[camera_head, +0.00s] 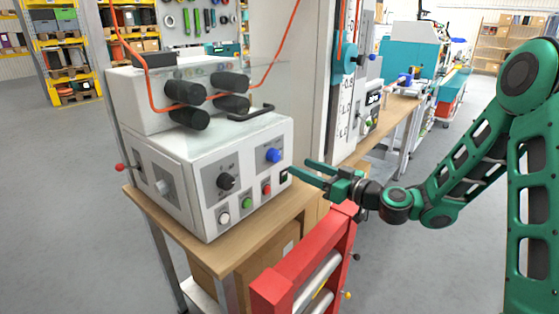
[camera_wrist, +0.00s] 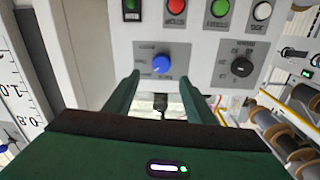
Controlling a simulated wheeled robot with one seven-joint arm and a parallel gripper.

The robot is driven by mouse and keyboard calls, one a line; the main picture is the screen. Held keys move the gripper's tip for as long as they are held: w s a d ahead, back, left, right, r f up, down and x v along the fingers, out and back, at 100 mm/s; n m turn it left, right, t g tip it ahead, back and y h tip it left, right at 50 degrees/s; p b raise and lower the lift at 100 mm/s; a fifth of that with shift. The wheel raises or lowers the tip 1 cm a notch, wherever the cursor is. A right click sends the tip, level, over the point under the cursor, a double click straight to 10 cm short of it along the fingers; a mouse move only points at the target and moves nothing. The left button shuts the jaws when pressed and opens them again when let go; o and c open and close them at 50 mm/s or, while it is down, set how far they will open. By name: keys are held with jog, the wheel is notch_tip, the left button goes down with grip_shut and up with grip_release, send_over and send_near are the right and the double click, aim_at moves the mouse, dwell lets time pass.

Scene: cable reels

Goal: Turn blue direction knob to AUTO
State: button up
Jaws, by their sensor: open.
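The blue direction knob (camera_head: 273,155) sits on a grey plate at the upper right of the white machine's front panel (camera_head: 238,225). In the wrist view the blue knob (camera_wrist: 161,64) lies ahead of the fingertips, roughly centred between them; its label and pointer are too small to read. My gripper (camera_head: 300,167) is open and empty, just right of the panel in the head view. In the wrist view my gripper (camera_wrist: 160,78) shows two green fingers spread apart, and no contact with the knob is visible.
A black knob (camera_head: 226,181) is left of the blue one, with white, green (camera_head: 247,203) and red (camera_head: 266,188) buttons below. A red frame with rollers (camera_head: 305,260) stands beneath my forearm. The machine rests on a wooden-topped table (camera_head: 228,255). Orange cable runs through black rollers above.

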aim_at(277, 157)
jog(key=x, duration=0.9)
jog(key=shift+w+a, duration=0.2)
jog(key=shift+a, duration=0.1)
